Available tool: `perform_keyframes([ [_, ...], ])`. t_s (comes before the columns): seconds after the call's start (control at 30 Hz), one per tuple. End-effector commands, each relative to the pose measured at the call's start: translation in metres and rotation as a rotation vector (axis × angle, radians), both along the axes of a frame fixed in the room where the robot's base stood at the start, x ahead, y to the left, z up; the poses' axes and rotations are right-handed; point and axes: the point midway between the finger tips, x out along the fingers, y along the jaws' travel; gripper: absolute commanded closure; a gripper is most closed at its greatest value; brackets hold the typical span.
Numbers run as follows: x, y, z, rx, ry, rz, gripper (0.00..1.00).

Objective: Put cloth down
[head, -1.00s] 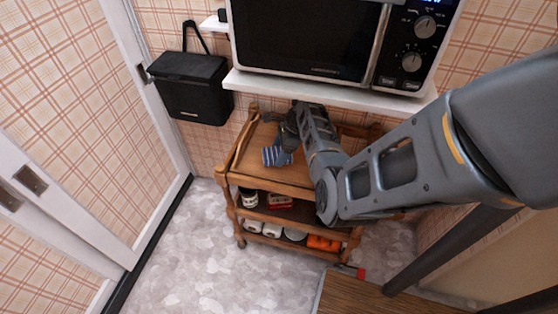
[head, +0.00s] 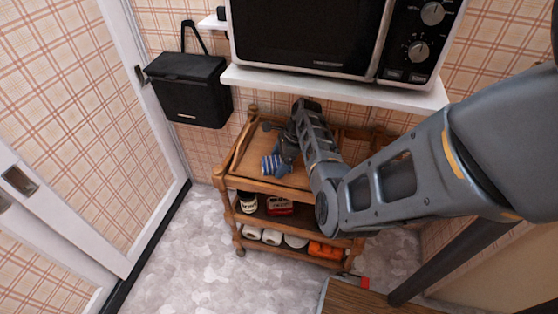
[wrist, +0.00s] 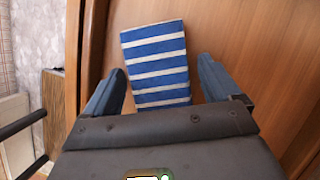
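The cloth (head: 272,164) is blue with white stripes and shows at the left front part of the wooden trolley's top (head: 263,183). In the wrist view the cloth (wrist: 157,62) looks like a flat striped rectangle against the wood. My gripper (wrist: 161,66) has its two fingers spread, one on each side of the cloth. In the head view my gripper (head: 283,153) is low over the trolley top, partly hidden by my wrist.
A microwave (head: 305,35) stands on a white shelf (head: 330,87) above the trolley's rear. A black bag or box (head: 190,90) hangs on the wall to the left. The lower tiers hold jars, white rolls (head: 271,236) and an orange item (head: 325,250). The floor at left is clear.

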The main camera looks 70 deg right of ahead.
Motion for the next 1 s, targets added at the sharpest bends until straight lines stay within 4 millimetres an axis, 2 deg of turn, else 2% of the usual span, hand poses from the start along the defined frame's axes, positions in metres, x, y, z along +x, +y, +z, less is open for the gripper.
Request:
perform_keyframes([
  [0.27,0.000,0.000,0.001,0.000,0.000,0.000,0.05],
  [0.37,-0.001,-0.001,0.007,-0.002,-0.001,-0.001,0.05],
  [0.73,-0.020,-0.011,0.058,-0.002,-0.001,-0.001,0.05],
  [1.0,-0.026,-0.013,0.072,0.000,0.000,0.000,0.05],
])
